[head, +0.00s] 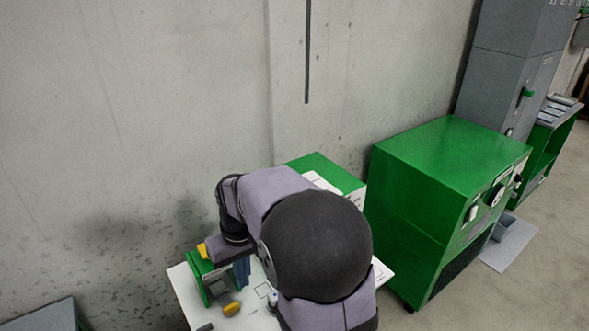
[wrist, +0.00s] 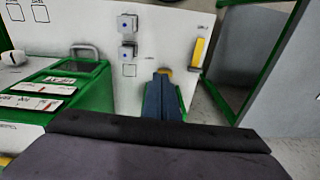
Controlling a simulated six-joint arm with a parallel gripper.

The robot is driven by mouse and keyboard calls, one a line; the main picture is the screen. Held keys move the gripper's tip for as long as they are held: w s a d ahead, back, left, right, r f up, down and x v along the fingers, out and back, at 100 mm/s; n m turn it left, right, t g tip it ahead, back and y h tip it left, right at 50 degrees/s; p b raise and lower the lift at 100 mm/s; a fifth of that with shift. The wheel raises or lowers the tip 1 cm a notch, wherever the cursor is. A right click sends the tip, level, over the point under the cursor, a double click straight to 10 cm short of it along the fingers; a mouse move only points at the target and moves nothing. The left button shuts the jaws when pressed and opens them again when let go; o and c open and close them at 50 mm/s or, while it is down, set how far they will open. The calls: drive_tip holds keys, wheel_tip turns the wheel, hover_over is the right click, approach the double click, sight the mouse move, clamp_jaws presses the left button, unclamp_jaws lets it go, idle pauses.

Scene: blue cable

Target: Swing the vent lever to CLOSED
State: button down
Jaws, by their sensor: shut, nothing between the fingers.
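My gripper (wrist: 164,82) points at a white board in the wrist view, its two blue-grey fingers together and empty. A small yellow part (wrist: 166,70) shows just past the fingertips; I cannot tell whether they touch it. A longer yellow handle (wrist: 197,53) stands to the right of the fingers, apart from them, below a small label too blurred to read. I cannot tell which yellow part is the vent lever. In the head view my gripper (head: 242,273) is partly hidden by my arm, between yellow parts at upper left (head: 203,250) and below (head: 231,309).
The board (wrist: 104,17) carries two blue-buttoned boxes (wrist: 127,23). A green box (wrist: 92,96) with white labels and a metal handle (wrist: 86,49) stands left. A grey surface (wrist: 283,85) is at right.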

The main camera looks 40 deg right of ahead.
drive_tip(key=w+d+r+p, duration=0.2)
drive_tip(key=w+d+r, duration=0.2)
drive_tip(key=w+d, duration=0.2)
drive_tip(key=w+d+r+t+p, duration=0.1)
drive_tip(key=w+d+r+p, duration=0.1)
drive_tip(key=w+d+r, duration=0.3)
drive_tip(key=w+d+r+t+p, duration=0.1)
drive_tip(key=w+d+r+p, duration=0.1)
drive_tip(key=w+d+r, duration=0.2)
drive_tip(key=shift+w+d+r+p, duration=0.15)
drive_tip(key=shift+w+d, duration=0.5)
drive_tip(key=shift+d, duration=0.15)
drive_tip(key=shift+w+d+r+p, duration=0.1)
drive_tip(key=shift+w+d+p, duration=0.05)
drive_tip(key=shift+w+d, duration=0.55)
drive_tip(key=d+r+p, duration=0.2)
drive_tip(key=d+r, duration=0.1)
drive_tip(key=d, duration=0.5)
drive_tip(key=shift+w+d+r+t+p, duration=0.35)
drive_tip(key=shift+w+d+r+t, duration=0.05)
drive_tip(key=shift+f, duration=0.1)
